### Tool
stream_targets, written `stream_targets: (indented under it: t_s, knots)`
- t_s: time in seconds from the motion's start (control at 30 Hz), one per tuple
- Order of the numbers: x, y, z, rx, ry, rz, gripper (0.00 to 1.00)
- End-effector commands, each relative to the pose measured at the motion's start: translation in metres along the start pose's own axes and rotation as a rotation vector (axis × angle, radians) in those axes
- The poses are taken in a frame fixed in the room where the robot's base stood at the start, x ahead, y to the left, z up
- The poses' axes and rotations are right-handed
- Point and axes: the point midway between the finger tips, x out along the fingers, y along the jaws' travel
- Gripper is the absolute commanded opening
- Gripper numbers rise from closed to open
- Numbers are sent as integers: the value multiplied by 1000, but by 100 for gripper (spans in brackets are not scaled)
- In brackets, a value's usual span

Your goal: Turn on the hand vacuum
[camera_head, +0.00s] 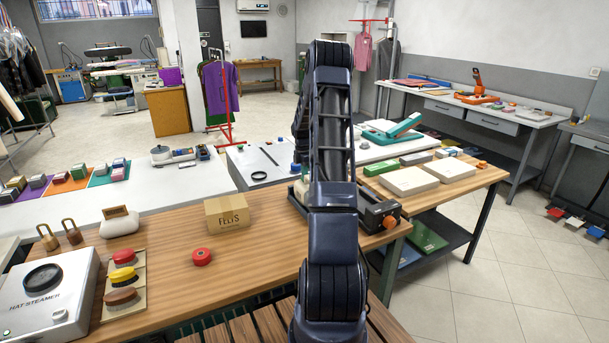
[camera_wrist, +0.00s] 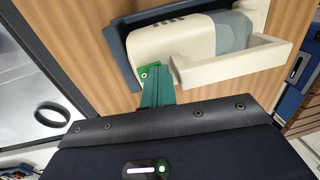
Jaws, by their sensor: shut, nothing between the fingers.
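The hand vacuum shows in the wrist view as a cream body (camera_wrist: 185,42) with a grey-green end (camera_wrist: 235,32) and a cream handle-like bar (camera_wrist: 228,66). It lies on a dark blue base (camera_wrist: 122,52) on the wooden table. A small bright green part (camera_wrist: 148,73) with a pale mark sits at its near left corner. My gripper (camera_wrist: 157,72), with teal fingers, is shut and empty right at this green part; I cannot tell whether it touches.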

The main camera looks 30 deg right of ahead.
Motion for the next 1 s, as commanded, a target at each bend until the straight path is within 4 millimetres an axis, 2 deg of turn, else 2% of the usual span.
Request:
stream_targets:
  t_s: [0.17, 0.6, 1.0]
  knots:
    - [3, 0, 0, 0, 2, -6, 0]
    - [-2, 15, -1, -1, 2, -3, 0]
    - [-8, 15, 0, 0, 1, -2, 0]
